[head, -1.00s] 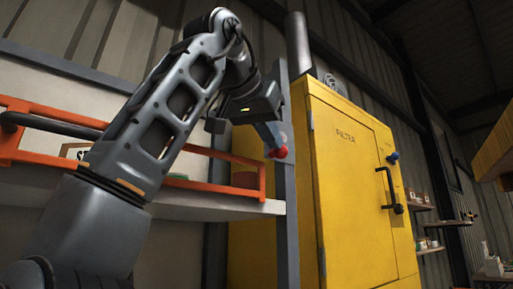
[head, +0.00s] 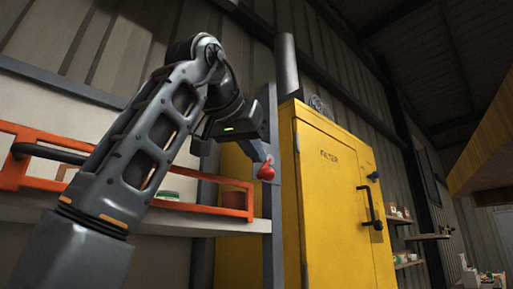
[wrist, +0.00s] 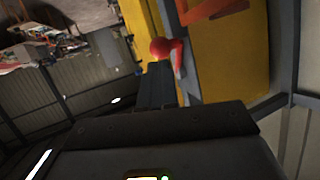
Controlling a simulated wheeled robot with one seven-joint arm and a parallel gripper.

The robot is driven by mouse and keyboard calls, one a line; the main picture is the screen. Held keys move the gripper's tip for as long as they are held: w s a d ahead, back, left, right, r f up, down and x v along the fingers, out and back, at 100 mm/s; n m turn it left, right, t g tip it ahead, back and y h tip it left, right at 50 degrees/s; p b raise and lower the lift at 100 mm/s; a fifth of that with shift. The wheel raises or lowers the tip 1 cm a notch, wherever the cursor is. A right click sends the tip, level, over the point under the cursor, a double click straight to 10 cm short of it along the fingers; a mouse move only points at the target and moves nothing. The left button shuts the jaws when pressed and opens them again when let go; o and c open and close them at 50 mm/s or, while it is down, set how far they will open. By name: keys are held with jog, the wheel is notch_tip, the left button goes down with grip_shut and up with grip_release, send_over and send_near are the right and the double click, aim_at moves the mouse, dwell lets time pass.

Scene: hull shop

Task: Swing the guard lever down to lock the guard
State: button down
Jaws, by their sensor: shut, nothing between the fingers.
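The guard is an orange-red rail frame (head: 110,178) along the shelf at the left in the head view. A red ball knob (head: 266,172), which looks like the end of the guard lever, shows at the grey post by the frame's right end. The wrist view shows the knob (wrist: 160,47) with a short red arm (wrist: 178,62) beside it. My gripper (head: 262,157) is shut and empty, its fingertips (wrist: 158,68) right at the knob. I cannot tell whether they touch it. Most of the lever is hidden behind the gripper or too small to make out.
A grey upright post (head: 272,235) stands between the shelf (head: 190,218) and the yellow filter cabinet (head: 340,220). The cabinet has a black handle (head: 371,208). Small shelves with pots (head: 400,214) are on the far wall at the right.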

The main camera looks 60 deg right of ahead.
jog(key=w+r+b+v, duration=0.1)
jog(key=b+v, duration=0.1)
jog(key=v, duration=0.8)
jog(key=shift+s+r, duration=0.25)
jog(key=shift+s, duration=0.3)
jog(key=shift+a, duration=0.15)
